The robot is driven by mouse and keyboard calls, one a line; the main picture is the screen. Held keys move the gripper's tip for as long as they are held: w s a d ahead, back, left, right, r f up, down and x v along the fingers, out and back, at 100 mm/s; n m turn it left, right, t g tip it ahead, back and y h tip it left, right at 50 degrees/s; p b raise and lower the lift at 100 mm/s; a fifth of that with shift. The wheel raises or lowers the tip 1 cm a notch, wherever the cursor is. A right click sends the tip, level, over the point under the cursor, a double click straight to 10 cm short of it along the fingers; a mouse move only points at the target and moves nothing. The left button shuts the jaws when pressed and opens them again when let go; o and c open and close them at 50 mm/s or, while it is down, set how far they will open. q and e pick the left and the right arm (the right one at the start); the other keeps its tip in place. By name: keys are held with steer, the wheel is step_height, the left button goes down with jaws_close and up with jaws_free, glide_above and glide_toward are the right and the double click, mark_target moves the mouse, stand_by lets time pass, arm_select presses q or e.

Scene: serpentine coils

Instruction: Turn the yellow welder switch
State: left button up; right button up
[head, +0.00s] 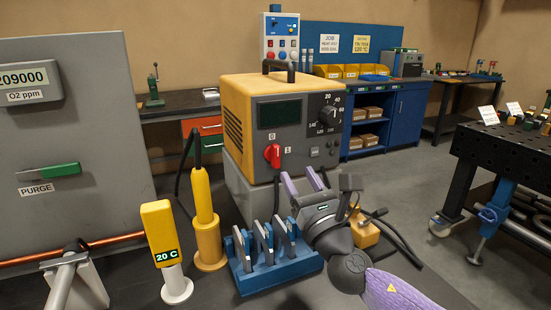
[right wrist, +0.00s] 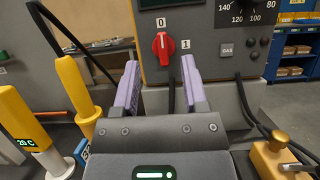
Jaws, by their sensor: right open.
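The yellow welder (head: 245,95) stands on a grey block in the middle of the head view. Its red rotary switch (head: 272,154) is low on the dark front panel. In the right wrist view the switch (right wrist: 163,46) stands upright, its tip toward the 0 mark above it; the 1 mark is to its right. My right gripper (head: 301,180) is open and empty, in front of the welder and lower right of the switch in the head view. In the right wrist view its lilac fingers (right wrist: 158,68) stand apart just below the switch, not touching it. My left gripper is not in view.
A blue rack (head: 275,272) with grey pieces, a yellow torch (head: 206,225) and a yellow 20 C gauge (head: 160,232) stand left of my right arm. A small yellow-brass block (head: 363,230) with cables is to its right. A dark perforated table (head: 500,150) stands far right.

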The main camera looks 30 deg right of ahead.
mark_target(278, 155)
steer(key=w, duration=0.3)
steer(key=w+b, duration=0.1)
steer(key=w, duration=0.2)
steer(key=w+b, duration=0.1)
steer(key=w, duration=0.2)
steer(key=shift+w+d+r, duration=0.15)
steer(key=shift+d+r, duration=0.15)
steer(key=shift+w+r, duration=0.15)
steer(key=shift+w, duration=0.15)
jaws_close()
